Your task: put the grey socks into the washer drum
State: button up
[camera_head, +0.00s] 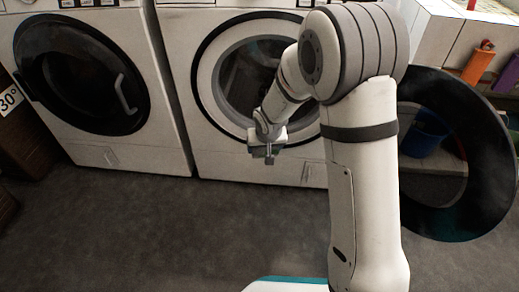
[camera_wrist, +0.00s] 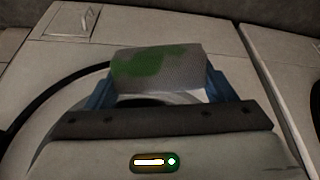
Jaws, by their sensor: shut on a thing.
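The washer with the open round door (camera_head: 470,165) stands in the middle of the head view. Its drum opening (camera_head: 235,85) faces me, partly hidden by my arm. My gripper (camera_head: 268,152) is in front of the washer's lower front, just below the opening. In the wrist view a grey cloth bundle with a green patch, the grey socks (camera_wrist: 160,68), sits between the blue fingers. My gripper is shut on it. The socks are too small to make out in the head view.
A second machine (camera_head: 75,75) with its dark door shut stands at left. The open washer door hangs out at right, close to my arm. Behind it a shelf holds a blue bucket (camera_head: 423,130). The grey floor (camera_head: 150,230) in front is clear.

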jog(key=w+d+p, duration=0.1)
jog(key=w+p, duration=0.4)
jog(key=w, duration=2.5)
jog(key=shift+p, duration=0.4)
jog(key=shift+f, duration=0.15)
jog(key=shift+f+b, duration=1.65)
jog(key=shift+f, duration=1.25)
